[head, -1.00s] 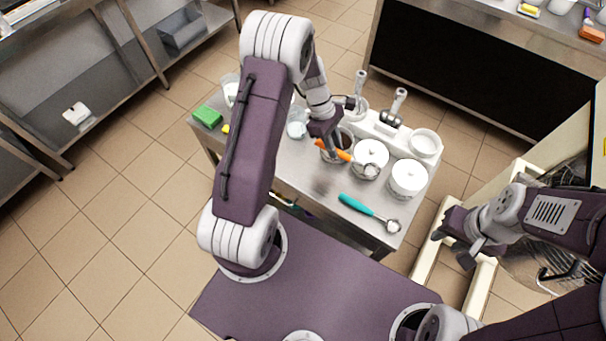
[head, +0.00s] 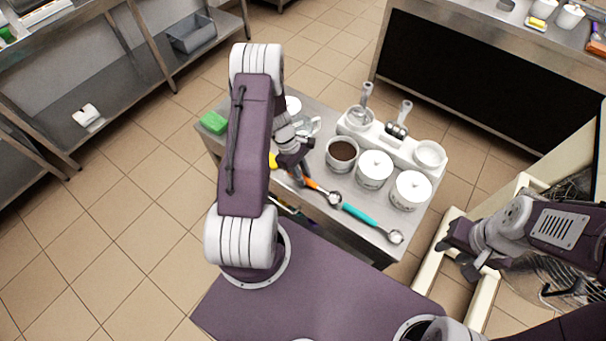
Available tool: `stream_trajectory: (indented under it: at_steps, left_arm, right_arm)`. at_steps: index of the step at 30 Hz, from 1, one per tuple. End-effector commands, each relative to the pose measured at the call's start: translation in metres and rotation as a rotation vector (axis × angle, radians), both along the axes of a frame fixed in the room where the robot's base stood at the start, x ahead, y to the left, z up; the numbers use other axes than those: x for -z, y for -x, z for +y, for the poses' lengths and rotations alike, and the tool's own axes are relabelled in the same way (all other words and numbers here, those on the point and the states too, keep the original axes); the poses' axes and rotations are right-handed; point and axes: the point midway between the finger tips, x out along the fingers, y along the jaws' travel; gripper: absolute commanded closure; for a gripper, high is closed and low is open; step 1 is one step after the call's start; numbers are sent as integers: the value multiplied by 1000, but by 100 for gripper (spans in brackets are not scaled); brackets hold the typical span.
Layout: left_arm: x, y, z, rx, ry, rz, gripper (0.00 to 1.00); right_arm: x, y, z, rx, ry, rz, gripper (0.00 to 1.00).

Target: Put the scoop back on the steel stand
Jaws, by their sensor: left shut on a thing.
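The scoop with an orange handle (head: 315,185) has a round metal bowl. My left gripper (head: 299,176) is shut on its handle end, and the bowl points right. It is over the front part of the steel stand's top (head: 290,136); I cannot tell if it touches. A second scoop, with a teal handle (head: 360,215), lies on the stand's front right, its bowl near the edge. The orange scoop's bowl is close to the teal handle's end. My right gripper (head: 457,257) is open and empty, off the stand's right side.
A pot of brown contents (head: 342,152) and two white lidded pots (head: 375,169) stand behind the scoops. A white tray (head: 405,146) with upright metal tools is at the back. A green block (head: 213,122) lies at the left corner.

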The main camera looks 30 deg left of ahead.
Motion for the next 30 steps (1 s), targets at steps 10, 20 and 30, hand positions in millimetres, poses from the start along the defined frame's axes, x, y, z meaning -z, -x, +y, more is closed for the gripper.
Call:
stream_trajectory:
  at_steps: [10, 20, 30]
  left_arm:
    - [2, 0, 0, 1, 0, 0, 58]
    - [-4, 0, 0, 1, 0, 0, 58]
    - [-74, -5, 31, -1, -4, -6, 58]
  right_arm:
    - [2, 0, 0, 0, 0, 0, 64]
    - [-3, 0, 0, 0, 0, 0, 64]
    - [4, 0, 0, 0, 0, 0, 64]
